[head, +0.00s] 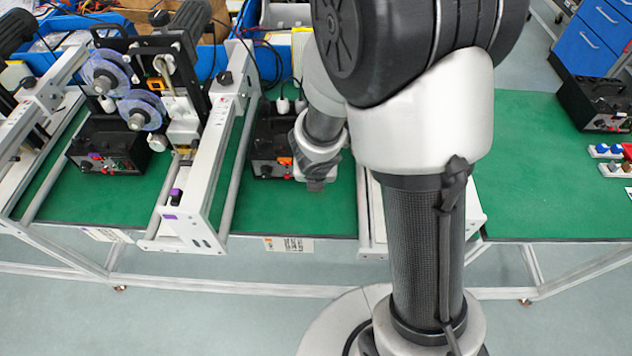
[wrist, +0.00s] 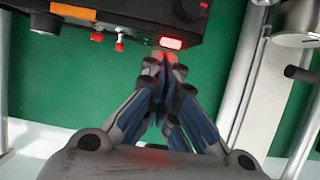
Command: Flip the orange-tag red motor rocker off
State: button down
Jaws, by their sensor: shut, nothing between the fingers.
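The orange-tag motor box is a black box (wrist: 130,14) at the top of the wrist view, with an orange tag (wrist: 73,11) on its front. Its red rocker (wrist: 171,43) glows bright red near the right end of the front's lower edge. My gripper (wrist: 165,58) is shut and empty, with its fingertips just in front of the rocker; I cannot tell whether they touch it. In the head view the box (head: 262,146) and its orange tag (head: 285,161) stand left of my gripper (head: 315,185), whose arm hides the box's right part and the rocker.
Two small red terminals (wrist: 119,45) stick out left of the rocker. A white frame (head: 215,160) with metal rods stands left of the box. Another black box (head: 110,150) with a purple tag is further left.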

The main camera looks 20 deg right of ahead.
jog(key=shift+w, duration=0.1)
jog(key=shift+w+d+r+p, duration=0.2)
jog(key=shift+w+p, duration=0.2)
jog(key=shift+p, duration=0.05)
jog(key=shift+r+p, duration=0.8)
jog(key=shift+r, duration=0.05)
jog(key=shift+a, duration=0.1)
